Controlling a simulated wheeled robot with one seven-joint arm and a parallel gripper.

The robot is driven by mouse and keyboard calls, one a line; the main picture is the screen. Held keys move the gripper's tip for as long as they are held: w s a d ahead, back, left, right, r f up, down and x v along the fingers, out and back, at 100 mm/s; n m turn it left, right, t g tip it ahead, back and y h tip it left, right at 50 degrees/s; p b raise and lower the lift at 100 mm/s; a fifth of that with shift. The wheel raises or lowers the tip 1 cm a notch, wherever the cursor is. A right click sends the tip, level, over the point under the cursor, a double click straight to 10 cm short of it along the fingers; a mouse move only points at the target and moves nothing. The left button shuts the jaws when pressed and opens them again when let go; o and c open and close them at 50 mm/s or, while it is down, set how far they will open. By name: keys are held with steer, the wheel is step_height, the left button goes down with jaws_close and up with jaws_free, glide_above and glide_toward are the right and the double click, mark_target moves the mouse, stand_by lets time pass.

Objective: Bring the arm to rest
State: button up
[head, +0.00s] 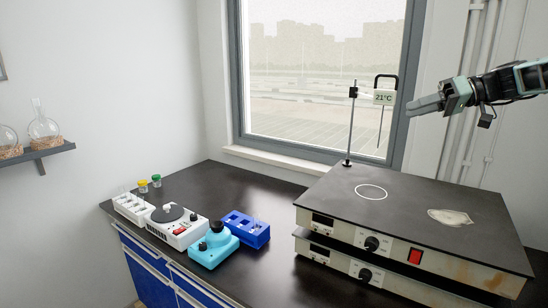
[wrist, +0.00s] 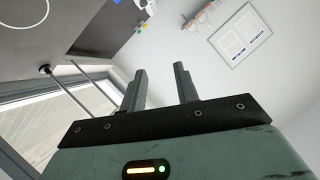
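My gripper (head: 426,105) is at the right of the head view, raised above the stacked hot plates and in front of the window frame. My arm reaches in from the right edge and the gripper points left. In the wrist view, the two dark fingers of my gripper (wrist: 161,85) stand apart with a clear gap between them. Nothing is held between them.
Stacked hot plates (head: 400,200) stand on the dark bench (head: 270,185), with a rod stand (head: 350,125) and a 21°C display (head: 384,97) behind. A blue rack (head: 246,230), turquoise device (head: 213,246) and white device (head: 176,228) are left. A flask shelf (head: 40,153) is on the wall.

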steer(key=s+a+f+g+h, duration=0.3)
steer(key=s+a+f, duration=0.4)
steer(key=a, duration=0.5)
steer(key=s+a+f+g+h, duration=0.25)
steer(key=s+a+f, duration=0.25)
steer(key=s+a, duration=0.6)
steer(key=s+f+h, duration=0.3)
steer(key=s+f, duration=0.2)
steer(key=s, duration=0.7)
steer(key=s+d+f+t+h, duration=0.1)
steer(key=s+f+h, duration=0.3)
steer(key=s, duration=0.9)
steer(key=shift+d+f, duration=0.2)
steer(key=shift+f, duration=0.6)
steer(key=shift+t, duration=0.25)
